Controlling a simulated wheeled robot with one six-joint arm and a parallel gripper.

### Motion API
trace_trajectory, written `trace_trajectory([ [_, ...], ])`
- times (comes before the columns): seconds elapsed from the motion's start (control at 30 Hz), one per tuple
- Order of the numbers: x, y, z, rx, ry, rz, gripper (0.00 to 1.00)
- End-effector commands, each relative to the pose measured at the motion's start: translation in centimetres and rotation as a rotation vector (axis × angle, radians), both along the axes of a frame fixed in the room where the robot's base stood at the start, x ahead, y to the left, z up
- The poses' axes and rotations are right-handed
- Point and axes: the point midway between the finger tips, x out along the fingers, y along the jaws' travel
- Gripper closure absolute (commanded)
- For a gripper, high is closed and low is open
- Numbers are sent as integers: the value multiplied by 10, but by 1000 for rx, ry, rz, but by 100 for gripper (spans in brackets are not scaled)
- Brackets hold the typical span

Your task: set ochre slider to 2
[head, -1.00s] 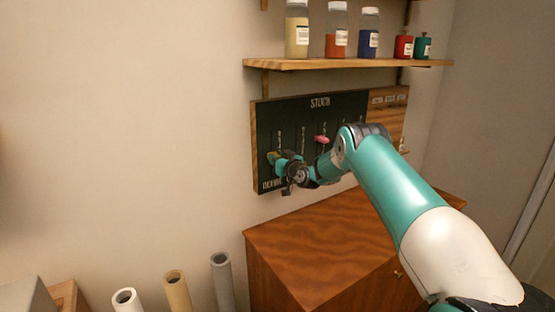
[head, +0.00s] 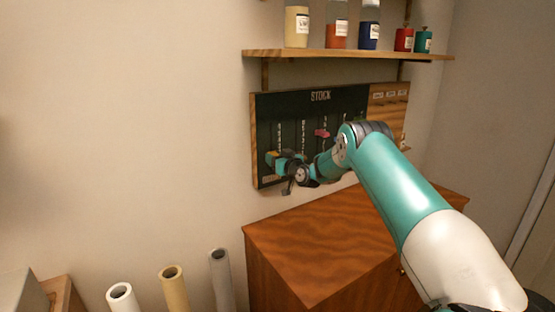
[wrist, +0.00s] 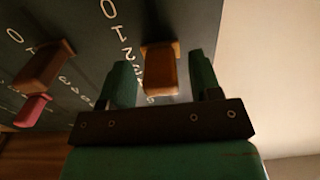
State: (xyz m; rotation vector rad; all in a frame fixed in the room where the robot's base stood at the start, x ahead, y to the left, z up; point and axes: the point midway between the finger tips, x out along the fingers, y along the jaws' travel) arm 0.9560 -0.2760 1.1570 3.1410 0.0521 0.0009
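The ochre slider's orange-brown handle (wrist: 160,72) sticks out from the dark stock board (wrist: 75,25) in the wrist view, beside a column of white numerals. The numerals 0 to 3 show; the exact setting is hard to read. My gripper (wrist: 162,78) is open, with one green finger on each side of the handle and gaps between. In the head view my gripper (head: 281,160) is at the lower left of the stock board (head: 290,108), with an orange bit of the slider (head: 271,155) showing at its tip.
A brown handle (wrist: 45,68) and a pink handle (wrist: 33,110) stand on other tracks; the pink one (head: 321,133) shows in the head view. A shelf (head: 350,55) with jars is above the board. A wooden cabinet (head: 330,235) stands below, with several rolled tubes (head: 172,285) to its left.

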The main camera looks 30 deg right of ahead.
Motion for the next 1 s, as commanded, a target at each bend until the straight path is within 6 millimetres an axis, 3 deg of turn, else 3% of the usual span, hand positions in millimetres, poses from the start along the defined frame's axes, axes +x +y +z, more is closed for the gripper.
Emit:
trace_trajectory([
  [0.27,-1,0,-1,0,1,1,43],
  [0.47,-17,-2,-3,1,2,-1,43],
  [1.0,-130,-6,-6,2,1,-4,43],
])
